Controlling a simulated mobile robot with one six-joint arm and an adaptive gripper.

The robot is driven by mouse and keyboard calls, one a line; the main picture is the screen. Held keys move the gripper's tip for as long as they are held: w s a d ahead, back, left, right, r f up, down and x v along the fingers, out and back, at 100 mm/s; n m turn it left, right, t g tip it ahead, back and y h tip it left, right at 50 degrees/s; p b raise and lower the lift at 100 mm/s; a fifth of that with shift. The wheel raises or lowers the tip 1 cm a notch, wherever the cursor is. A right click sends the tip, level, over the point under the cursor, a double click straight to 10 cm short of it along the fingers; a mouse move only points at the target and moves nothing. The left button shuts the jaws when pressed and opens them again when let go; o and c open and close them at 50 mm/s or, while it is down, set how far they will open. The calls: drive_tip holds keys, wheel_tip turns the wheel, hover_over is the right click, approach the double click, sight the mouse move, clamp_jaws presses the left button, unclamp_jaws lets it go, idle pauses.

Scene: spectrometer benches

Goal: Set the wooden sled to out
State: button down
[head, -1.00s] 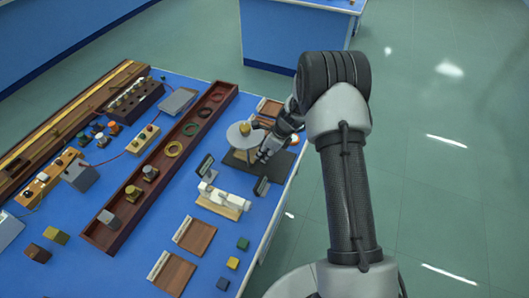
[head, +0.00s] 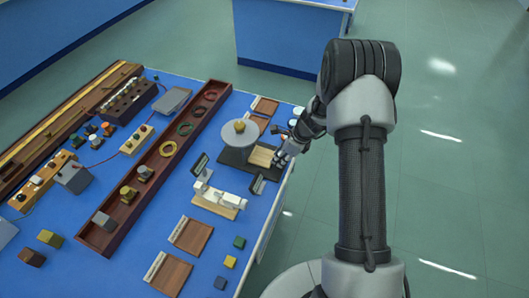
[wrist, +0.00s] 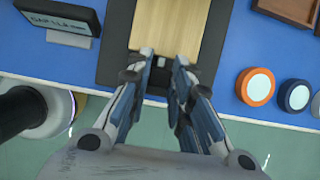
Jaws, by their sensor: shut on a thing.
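The wooden sled (head: 262,155) is a pale board on a dark base (head: 235,158), beside a round grey disc (head: 240,132) on a stand. In the wrist view the sled (wrist: 185,25) lies flat along the dark base (wrist: 116,45), its near end between the fingertips. My gripper (wrist: 160,64) is shut on a small dark handle at that end, which the fingers partly hide. In the head view my gripper (head: 282,157) is at the bench-edge end of the base. The sled's far end is outside the wrist view.
An orange-ringed knob (wrist: 256,86) and a blue-ringed knob (wrist: 295,96) stand right of the gripper. A dark labelled sign (wrist: 58,16) stands left. A white instrument (head: 218,198) is close by on the bench. Open floor lies beyond the bench edge.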

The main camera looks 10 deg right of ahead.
drive_tip(key=shift+s+d, duration=0.8)
drive_tip(key=shift+d, duration=0.3)
drive_tip(key=shift+f, duration=0.1)
drive_tip(key=c, duration=1.4)
unclamp_jaws()
drive_tip(key=shift+d, duration=0.1)
drive_tip(key=shift+c, duration=0.2)
drive_tip(key=shift+r, duration=0.2)
drive_tip(key=v, duration=1.2)
drive_tip(key=shift+f, duration=0.15)
